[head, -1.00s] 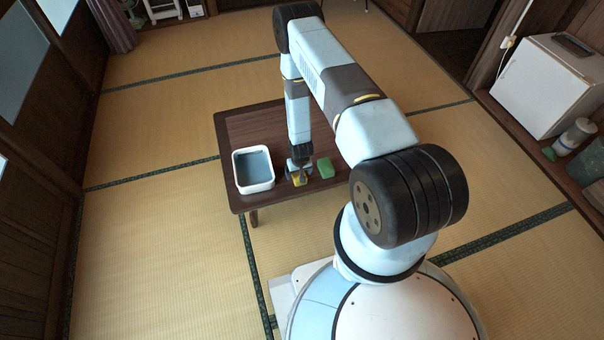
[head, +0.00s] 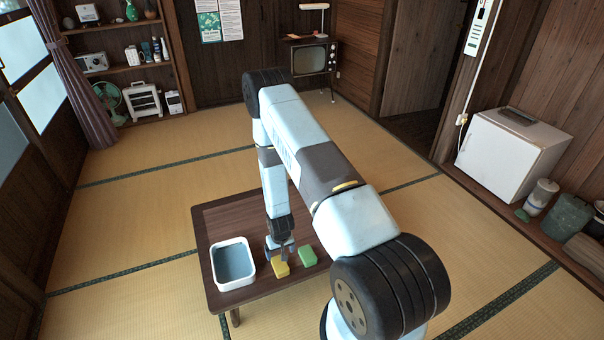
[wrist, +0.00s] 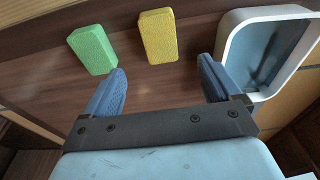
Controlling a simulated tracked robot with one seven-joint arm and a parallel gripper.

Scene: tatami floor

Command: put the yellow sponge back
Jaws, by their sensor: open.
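The yellow sponge (head: 281,270) lies on the dark wooden low table (head: 228,212), between the white basin and the green sponge (head: 308,256). In the wrist view the yellow sponge (wrist: 158,36) lies beyond the fingertips, roughly centred between them. My gripper (wrist: 162,66) is open and empty, its two blue fingers apart. In the head view my gripper (head: 281,250) is close to the yellow sponge, over the table. The white basin (head: 216,270) with a grey-blue inside stands left of the sponge; it also shows in the wrist view (wrist: 229,36).
The green sponge (wrist: 92,49) lies close beside the yellow one. Shelves (head: 118,68) with household things stand at the back left. A television (head: 314,60) stands at the back and a white fridge (head: 510,150) at the right. The tatami around the table is clear.

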